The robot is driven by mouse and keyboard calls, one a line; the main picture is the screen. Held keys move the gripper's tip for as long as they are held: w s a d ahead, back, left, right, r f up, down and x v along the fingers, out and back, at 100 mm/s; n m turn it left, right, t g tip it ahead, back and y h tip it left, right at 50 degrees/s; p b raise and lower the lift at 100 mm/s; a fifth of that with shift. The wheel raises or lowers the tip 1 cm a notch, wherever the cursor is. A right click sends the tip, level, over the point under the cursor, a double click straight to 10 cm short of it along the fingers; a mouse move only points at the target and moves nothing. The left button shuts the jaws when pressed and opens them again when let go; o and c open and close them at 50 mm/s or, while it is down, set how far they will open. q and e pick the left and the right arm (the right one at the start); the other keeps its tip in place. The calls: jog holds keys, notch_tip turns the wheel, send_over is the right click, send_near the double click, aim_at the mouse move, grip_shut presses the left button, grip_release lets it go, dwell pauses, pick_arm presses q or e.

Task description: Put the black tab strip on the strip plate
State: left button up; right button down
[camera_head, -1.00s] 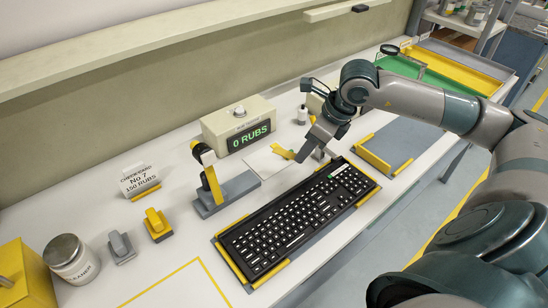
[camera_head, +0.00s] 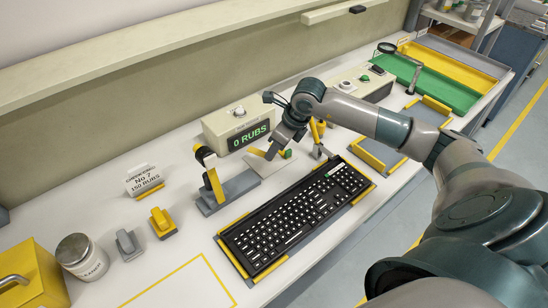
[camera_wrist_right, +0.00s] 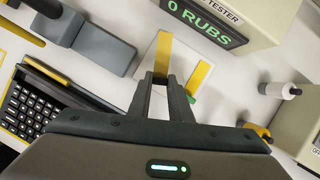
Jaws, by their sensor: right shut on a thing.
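The strip plate is a pale flat plate (camera_head: 262,166) on the table in front of the 0 RUBS tester; it also shows in the right wrist view (camera_wrist_right: 145,92). My right gripper (camera_head: 273,154) is over it, and in the right wrist view its fingers (camera_wrist_right: 162,80) are shut on one end of a yellow strip (camera_wrist_right: 163,52), the black tab strip. Its black tab is hard to tell from the dark fingers. The strip lies over the plate; I cannot tell if it touches. A second yellow strip with a green end (camera_wrist_right: 201,76) lies beside the right finger. My left gripper is out of view.
The tester box (camera_head: 238,122) stands behind the plate. A grey stand with a yellow upright (camera_head: 230,188) is to its left. The black keyboard (camera_head: 290,222) is in front. A small white bottle (camera_wrist_right: 278,90) stands to the right in the wrist view.

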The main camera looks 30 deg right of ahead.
jog(key=shift+f+p, duration=0.4)
jog(key=shift+f, duration=0.1)
jog(key=shift+f+p, duration=0.55)
jog(key=shift+f, duration=0.95)
jog(key=shift+f, duration=0.15)
jog(key=c, duration=1.6)
grip_release()
